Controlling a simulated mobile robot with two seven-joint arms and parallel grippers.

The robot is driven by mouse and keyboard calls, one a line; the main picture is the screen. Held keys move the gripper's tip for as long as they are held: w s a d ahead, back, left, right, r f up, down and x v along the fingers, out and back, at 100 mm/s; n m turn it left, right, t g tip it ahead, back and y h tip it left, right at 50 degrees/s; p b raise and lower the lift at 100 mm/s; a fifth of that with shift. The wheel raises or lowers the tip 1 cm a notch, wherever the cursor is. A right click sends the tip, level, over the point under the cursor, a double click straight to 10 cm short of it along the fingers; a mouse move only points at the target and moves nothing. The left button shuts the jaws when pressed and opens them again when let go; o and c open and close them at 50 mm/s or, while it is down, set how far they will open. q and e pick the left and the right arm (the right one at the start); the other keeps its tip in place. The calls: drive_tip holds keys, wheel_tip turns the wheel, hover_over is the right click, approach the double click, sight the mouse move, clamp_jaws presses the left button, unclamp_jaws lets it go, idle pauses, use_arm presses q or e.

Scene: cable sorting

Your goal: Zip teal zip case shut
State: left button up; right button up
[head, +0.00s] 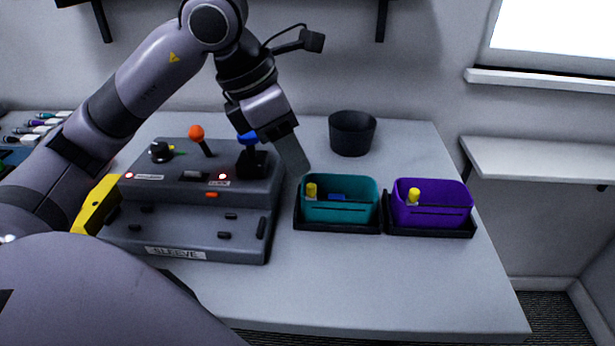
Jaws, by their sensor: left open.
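The teal zip case (341,213) stands in a black tray right of the table's middle. A yellow piece and a blue piece show at its open top. My left gripper (293,158) reaches down from above, just left of and behind the teal case, near the back right corner of the grey machine. It is open, with one finger clear to see and the other partly hidden by the blue-topped part. I see no contact with the case. My right gripper does not show.
A purple case (432,217) stands in its own tray right of the teal one. A dark round bin (352,133) stands behind. The grey machine labelled SLEEVE (187,228) fills the left, with an orange-knobbed lever (198,135). The table's front right is clear.

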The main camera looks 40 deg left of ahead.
sight(311, 185)
use_arm(q)
drive_tip(key=x, duration=0.6)
drive_tip(key=shift+d+f, duration=0.2)
clamp_jaws()
